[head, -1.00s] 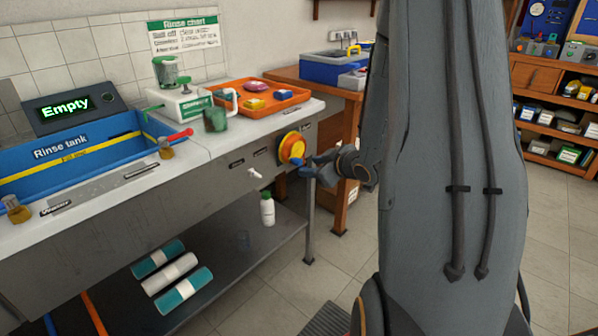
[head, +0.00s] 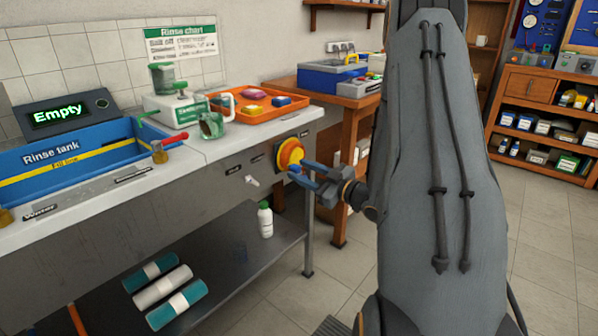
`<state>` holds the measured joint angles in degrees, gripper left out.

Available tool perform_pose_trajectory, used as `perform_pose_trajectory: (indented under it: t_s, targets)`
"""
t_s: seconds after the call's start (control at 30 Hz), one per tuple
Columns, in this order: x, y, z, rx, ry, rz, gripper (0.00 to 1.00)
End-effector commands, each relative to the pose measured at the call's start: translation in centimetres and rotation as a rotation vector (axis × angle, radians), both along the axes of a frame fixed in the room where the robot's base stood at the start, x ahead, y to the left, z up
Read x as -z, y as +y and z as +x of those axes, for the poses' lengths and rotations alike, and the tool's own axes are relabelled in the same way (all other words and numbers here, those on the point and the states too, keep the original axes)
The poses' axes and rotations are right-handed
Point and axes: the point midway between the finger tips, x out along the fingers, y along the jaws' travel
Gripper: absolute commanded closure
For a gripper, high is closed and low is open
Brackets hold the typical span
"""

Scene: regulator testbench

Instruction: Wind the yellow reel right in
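The yellow reel (head: 289,151) is mounted on the front face of the counter, near its right end. It has an orange-red rim, and a small blue part (head: 295,168) shows at its lower edge. My gripper (head: 297,171) is just right of and below the reel, pointing left at it. Its two grey-blue fingers look spread apart, with their tips close to the blue part. I cannot tell whether they touch it. My arm hides what lies behind the wrist.
A bottle (head: 265,220) and several rolls (head: 165,290) lie or stand on the shelf below. Open floor lies right.

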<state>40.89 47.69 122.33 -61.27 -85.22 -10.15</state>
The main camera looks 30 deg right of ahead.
Motion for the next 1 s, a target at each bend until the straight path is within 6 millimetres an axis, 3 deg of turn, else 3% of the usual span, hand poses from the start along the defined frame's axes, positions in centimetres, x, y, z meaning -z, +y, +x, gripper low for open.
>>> perform_pose_trajectory:
  t_s: [0.17, 0.43, 0.47, 0.7, 1.0]
  targets:
    - [0.03, 0.5, 1.26, 0.0, 0.0, 0.0, 0.62]
    - [0.02, 0.56, 1.44, 0.0, 0.001, 0.001, 0.62]
    - [0.02, 0.55, 1.44, 0.0, 0.001, 0.0, 0.64]
    - [0.02, 0.53, 1.42, 0.001, 0.001, 0.001, 1.0]
    - [-0.69, 0.66, 1.27, 0.001, 0.037, 0.095, 1.0]
